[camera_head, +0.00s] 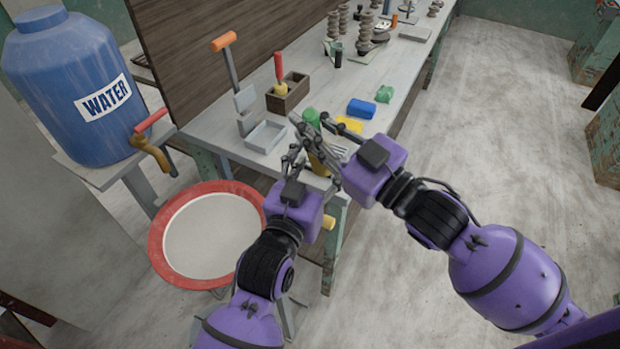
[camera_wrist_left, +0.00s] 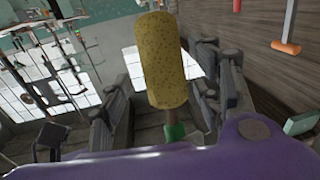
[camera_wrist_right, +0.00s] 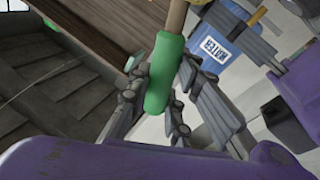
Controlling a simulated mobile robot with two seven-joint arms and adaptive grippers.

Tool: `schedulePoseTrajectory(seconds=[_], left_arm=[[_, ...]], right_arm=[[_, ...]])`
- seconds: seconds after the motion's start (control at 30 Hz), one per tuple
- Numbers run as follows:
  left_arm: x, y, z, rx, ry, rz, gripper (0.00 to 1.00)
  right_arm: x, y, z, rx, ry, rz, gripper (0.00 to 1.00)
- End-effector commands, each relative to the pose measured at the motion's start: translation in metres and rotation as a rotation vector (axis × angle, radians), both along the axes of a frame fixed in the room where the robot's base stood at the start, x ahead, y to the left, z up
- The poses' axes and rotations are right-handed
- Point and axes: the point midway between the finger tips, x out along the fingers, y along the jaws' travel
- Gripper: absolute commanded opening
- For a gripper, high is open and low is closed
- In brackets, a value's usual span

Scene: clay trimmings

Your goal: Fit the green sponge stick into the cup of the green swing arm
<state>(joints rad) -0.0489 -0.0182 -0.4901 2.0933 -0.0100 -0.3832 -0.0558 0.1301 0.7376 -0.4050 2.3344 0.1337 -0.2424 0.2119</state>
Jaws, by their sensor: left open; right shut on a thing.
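The green sponge stick has a green grip (camera_head: 311,115), a wooden shaft and a yellow sponge (camera_head: 318,165). My right gripper (camera_wrist_right: 158,98) is shut on the green grip. In the right wrist view the shaft rises from the grip towards the top edge. My left gripper (camera_wrist_left: 165,105) is open, its fingers on either side of the stick in the left wrist view. There the yellow sponge (camera_wrist_left: 167,60) stands large, with the green part (camera_wrist_left: 175,132) below it. Both grippers are close together above the table's near end. I cannot make out the green swing arm or its cup.
The grey worktable (camera_head: 215,125) holds a shallow tray (camera_head: 265,137), a brown box (camera_head: 288,97) with a red-handled tool, an orange-topped tool (camera_head: 224,41), a blue block (camera_head: 361,109) and a green lump (camera_head: 384,94). A red-rimmed basin (camera_head: 160,262) and blue water barrel (camera_head: 70,75) stand left.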

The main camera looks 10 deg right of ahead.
Motion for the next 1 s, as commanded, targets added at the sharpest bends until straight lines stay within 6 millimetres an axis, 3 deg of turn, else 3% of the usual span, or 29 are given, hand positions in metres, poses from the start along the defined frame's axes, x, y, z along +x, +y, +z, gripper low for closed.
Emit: schedulePoseTrajectory(seconds=[0.2,0.5,0.87,0.9,1.0], left_arm=[[0.015,-0.007,0.0,0.0,0.001,0.001,0.59],[0.017,-0.008,0.0,0.0,0.001,0.001,0.59],[0.016,-0.008,0.0,0.0,0.0,-0.001,0.11],[0.016,-0.009,0.0,0.0,-0.001,-0.001,0.09],[0.016,-0.009,0.0,0.0,-0.001,-0.001,0.09]], right_arm=[[0.0,0.0,0.0,0.001,-0.001,0.0,0.0],[0.0,0.0,0.0,0.001,-0.001,0.0,0.0],[0.0,0.0,0.0,0.001,0.0,0.0,0.0],[0.0,0.0,0.0,0.002,-0.001,0.002,0.21],[0.0,0.0,0.0,0.001,0.0,0.001,0.34]])
